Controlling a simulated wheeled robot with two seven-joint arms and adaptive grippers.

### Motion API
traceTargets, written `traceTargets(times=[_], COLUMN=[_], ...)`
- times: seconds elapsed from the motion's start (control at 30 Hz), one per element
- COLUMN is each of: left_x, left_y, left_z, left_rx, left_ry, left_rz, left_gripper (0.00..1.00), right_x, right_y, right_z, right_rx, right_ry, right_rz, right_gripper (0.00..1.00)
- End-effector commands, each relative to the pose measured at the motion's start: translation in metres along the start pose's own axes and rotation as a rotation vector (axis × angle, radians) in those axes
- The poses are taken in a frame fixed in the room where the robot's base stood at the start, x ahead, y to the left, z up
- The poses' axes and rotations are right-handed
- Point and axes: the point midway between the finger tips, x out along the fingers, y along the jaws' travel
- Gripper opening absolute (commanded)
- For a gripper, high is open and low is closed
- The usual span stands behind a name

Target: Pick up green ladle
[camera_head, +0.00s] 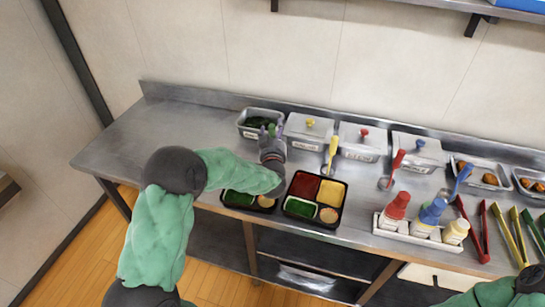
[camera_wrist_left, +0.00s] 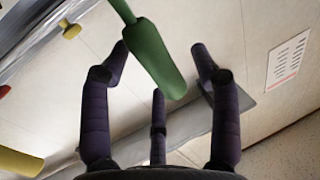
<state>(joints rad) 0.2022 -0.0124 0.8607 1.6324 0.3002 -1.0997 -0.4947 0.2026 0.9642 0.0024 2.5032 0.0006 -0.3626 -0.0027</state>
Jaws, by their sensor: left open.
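The green ladle's handle (camera_wrist_left: 152,55) hangs into the left wrist view from the top, between the spread purple fingers of my left gripper (camera_wrist_left: 158,62). A gap shows between the handle and the fingers on both sides. In the head view my left gripper (camera_head: 271,131) is over the back of the counter, beside the leftmost metal pan (camera_head: 243,131) with dark green food. It is open and mostly hides the ladle there.
Lidded pans (camera_head: 306,129) stand in a row to the right, with yellow, red and blue ladles nearby. Two black bento trays (camera_head: 288,211) lie at the front edge, one partly behind my left arm. A bottle rack (camera_head: 405,236) and tongs are further right. The counter's left end is clear.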

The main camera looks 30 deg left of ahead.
Motion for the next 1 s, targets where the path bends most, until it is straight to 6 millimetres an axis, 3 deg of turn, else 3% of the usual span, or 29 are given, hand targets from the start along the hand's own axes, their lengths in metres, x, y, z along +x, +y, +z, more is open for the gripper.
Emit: traceTargets(times=[0.3,0.5,0.53,1.0], left_x=[0.0056,0.0054,0.0054,0.0055], left_y=[0.0002,0.0001,0.0001,0.0000], left_z=[-0.0006,-0.0006,-0.0006,-0.0090], left_rx=[0.001,0.001,0.001,0.000], left_ry=[-0.001,0.000,0.000,0.002], left_rz=[0.001,0.001,0.001,0.000], left_gripper=[0.62,0.06,0.00,0.00], right_x=[0.0009,0.0009,0.0009,-0.0035], right_y=[0.0003,0.0004,0.0004,-0.0012], right_z=[-0.0002,-0.0002,-0.0002,0.0000], right_rx=[0.000,0.000,0.000,0.000], right_ry=[0.000,0.000,0.000,0.000], right_rz=[0.000,0.000,0.000,0.000], right_gripper=[0.40,0.40,0.40,0.40])
